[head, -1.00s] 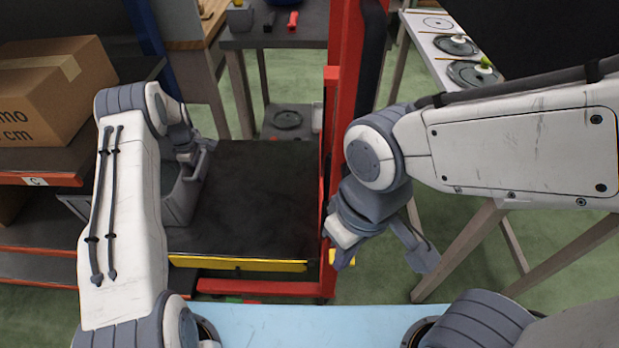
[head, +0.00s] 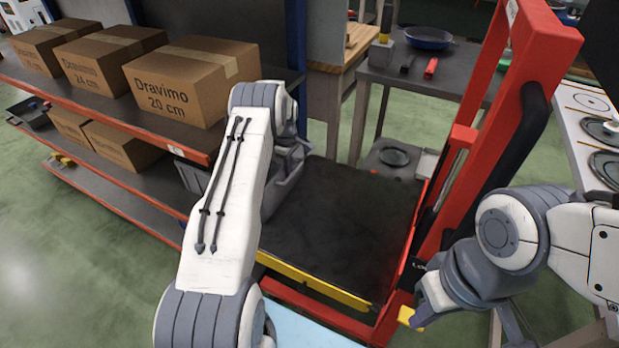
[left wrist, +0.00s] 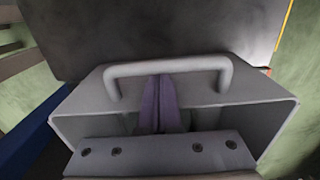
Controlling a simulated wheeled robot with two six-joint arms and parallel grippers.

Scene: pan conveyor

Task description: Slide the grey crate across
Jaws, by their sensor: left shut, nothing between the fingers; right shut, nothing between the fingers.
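The grey crate (head: 283,197) stands at the left side of the dark lift platform (head: 345,215), by the shelf, partly hidden behind my left arm. In the left wrist view its handle (left wrist: 170,68) and rim fill the middle. My left gripper (left wrist: 160,100) is shut and empty, its fingers upright at the crate's handle side, tips near the handle bar. I cannot tell whether they touch it. In the head view my left gripper (head: 300,147) is above the crate. My right gripper (head: 514,326) is shut and empty, right of the red lift frame.
A shelf (head: 120,178) with cardboard boxes (head: 190,85) stands left. The red lift frame (head: 500,110) rises right of the platform, with a yellow strip (head: 315,286) along its near edge. A table with a blue pan (head: 428,38) is behind. The platform's middle is clear.

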